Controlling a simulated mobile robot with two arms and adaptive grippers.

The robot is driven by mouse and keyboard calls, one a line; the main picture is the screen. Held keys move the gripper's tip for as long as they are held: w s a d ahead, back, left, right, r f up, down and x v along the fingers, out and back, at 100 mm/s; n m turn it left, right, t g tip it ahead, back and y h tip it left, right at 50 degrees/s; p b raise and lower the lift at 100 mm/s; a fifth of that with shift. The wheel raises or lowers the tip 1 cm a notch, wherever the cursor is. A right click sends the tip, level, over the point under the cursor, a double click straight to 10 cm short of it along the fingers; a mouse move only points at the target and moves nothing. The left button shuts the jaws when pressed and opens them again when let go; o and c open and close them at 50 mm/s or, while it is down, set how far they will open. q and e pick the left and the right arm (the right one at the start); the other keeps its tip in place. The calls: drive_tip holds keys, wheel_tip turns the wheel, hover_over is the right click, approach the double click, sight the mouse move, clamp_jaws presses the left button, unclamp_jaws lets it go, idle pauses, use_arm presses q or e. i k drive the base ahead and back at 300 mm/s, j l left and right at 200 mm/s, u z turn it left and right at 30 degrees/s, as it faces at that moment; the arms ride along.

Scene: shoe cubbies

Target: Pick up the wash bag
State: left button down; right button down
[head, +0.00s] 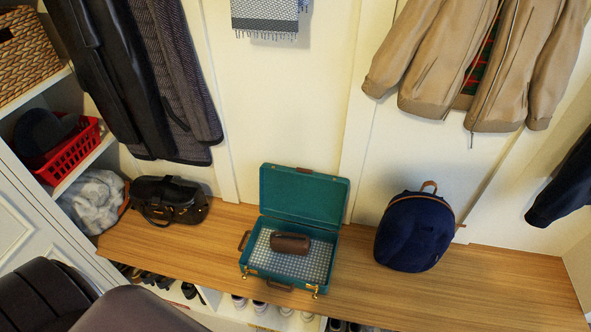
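A small brown rounded bag, which looks like the wash bag (290,243), lies on its side inside an open teal suitcase (302,191). It rests on the checked lining, near the back of the case by the hinge side. The suitcase stands on the wooden bench with its lid raised towards the wall. Nothing covers the bag from above. Neither of my grippers shows in the head view, so I cannot see where they are relative to the bag.
A black handbag (168,200) stands left of the suitcase and a navy backpack (414,231) right of it on the wooden bench (490,290). Coats hang above. Shoes sit in cubbies below. Shelves at left hold a red basket (75,155). Bare bench lies at front right.

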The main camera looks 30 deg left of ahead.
sight(283, 243)
drive_tip(key=u, duration=0.9)
